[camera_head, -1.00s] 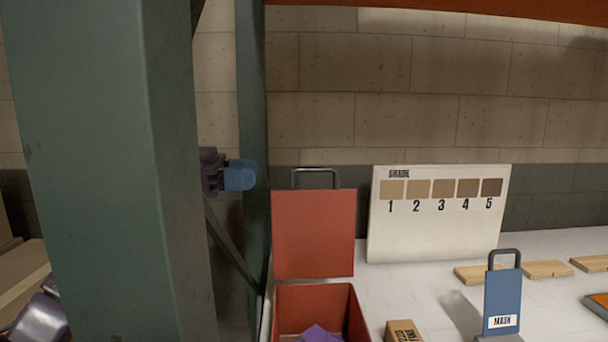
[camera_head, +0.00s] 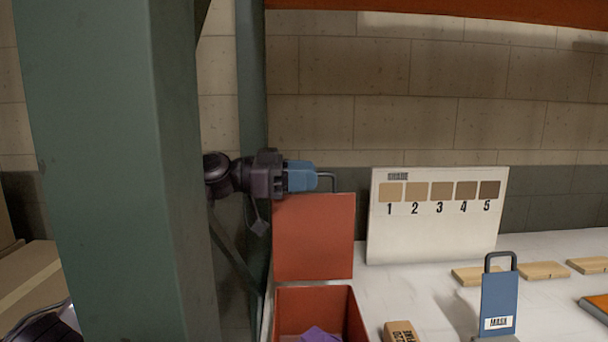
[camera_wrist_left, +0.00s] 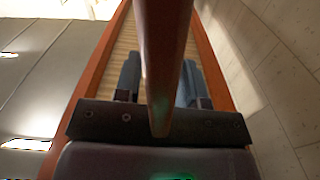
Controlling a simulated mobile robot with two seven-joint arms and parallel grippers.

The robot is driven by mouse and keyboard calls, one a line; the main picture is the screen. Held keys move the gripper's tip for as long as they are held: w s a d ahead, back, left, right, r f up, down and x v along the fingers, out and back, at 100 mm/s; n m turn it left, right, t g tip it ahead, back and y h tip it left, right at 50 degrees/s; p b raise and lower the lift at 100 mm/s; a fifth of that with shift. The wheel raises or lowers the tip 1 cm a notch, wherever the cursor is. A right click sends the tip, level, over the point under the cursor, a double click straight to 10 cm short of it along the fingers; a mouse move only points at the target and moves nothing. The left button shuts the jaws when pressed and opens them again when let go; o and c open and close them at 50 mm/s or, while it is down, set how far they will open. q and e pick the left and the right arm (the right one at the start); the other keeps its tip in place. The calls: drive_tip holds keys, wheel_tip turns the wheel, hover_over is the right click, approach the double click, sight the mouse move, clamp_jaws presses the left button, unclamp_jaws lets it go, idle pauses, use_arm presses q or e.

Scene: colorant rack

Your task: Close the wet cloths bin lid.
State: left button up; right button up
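The wet cloths bin (camera_head: 354,312) is a red box at the bottom of the head view, with a purple cloth (camera_head: 320,334) inside. Its red lid (camera_head: 314,238) stands upright behind the opening, with a dark loop handle (camera_head: 334,180) on its top edge. My left gripper (camera_head: 312,177) reaches in from behind the green post, with its blue fingers beside the handle at the lid's top; contact cannot be told. In the left wrist view its blue fingers (camera_wrist_left: 158,78) are apart, with a dark red bar crossing in front of them. My right gripper is out of view.
A wide green post (camera_head: 110,180) hides much of my left arm. A shade board (camera_head: 435,235) stands right of the lid. A small box (camera_head: 401,332), a blue mask holder (camera_head: 499,300) and wooden pieces (camera_head: 541,271) are on the white table (camera_head: 420,290).

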use_arm(q)
drive_tip(key=shift+c, duration=0.3)
clamp_jaws()
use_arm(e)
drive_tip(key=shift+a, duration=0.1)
use_arm(q)
drive_tip(key=shift+s, duration=0.1)
